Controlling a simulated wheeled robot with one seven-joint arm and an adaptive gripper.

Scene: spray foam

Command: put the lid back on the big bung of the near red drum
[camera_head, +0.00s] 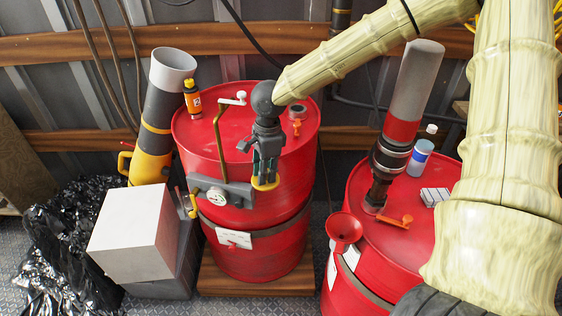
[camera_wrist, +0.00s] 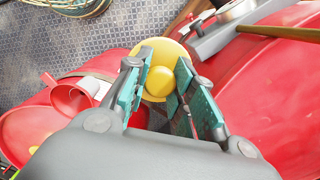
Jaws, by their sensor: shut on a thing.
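My gripper (camera_head: 266,165) points down over the front rim of the left red drum (camera_head: 250,240). It is shut on a yellow lid (camera_head: 265,184). In the wrist view the round yellow lid (camera_wrist: 160,50) with its raised knob sits between the two green-padded fingers (camera_wrist: 160,85). The lid appears to be at the drum's front edge; its height above the drum top is hard to tell. A short grey fitting (camera_head: 297,111) with an orange piece below it stands on that drum's top, right of my gripper. I cannot tell whether it is the big bung.
A brass pipe with a gauge block (camera_head: 222,193) is clamped at the drum's front left. An orange bottle (camera_head: 192,100) stands on the back left.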

